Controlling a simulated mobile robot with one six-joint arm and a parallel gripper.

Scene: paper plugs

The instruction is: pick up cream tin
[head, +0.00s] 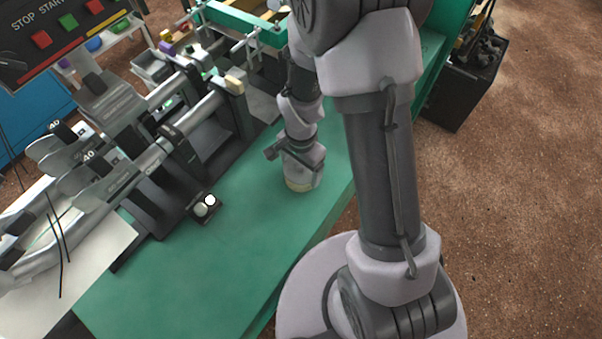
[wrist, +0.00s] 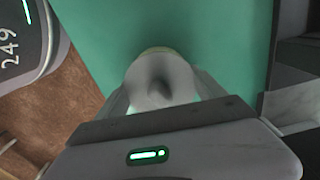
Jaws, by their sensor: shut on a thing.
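The cream tin (head: 299,186) shows in the head view as a pale cream band low on the green table, under the end of my arm. My gripper (head: 303,170) points down over it and hides most of it. In the wrist view the tin (wrist: 158,76) is a pale round shape with a dark patch on top and a faint yellowish far edge. My gripper (wrist: 160,98) is shut on it, with a finger at each side. I cannot tell whether the tin touches the table.
A small black block with two pale round buttons (head: 205,207) sits left of the tin. A grey and black roller machine (head: 180,120) lines the table's left side. The green table (head: 190,275) is clear in front. A black crate (head: 462,85) stands beyond its right edge.

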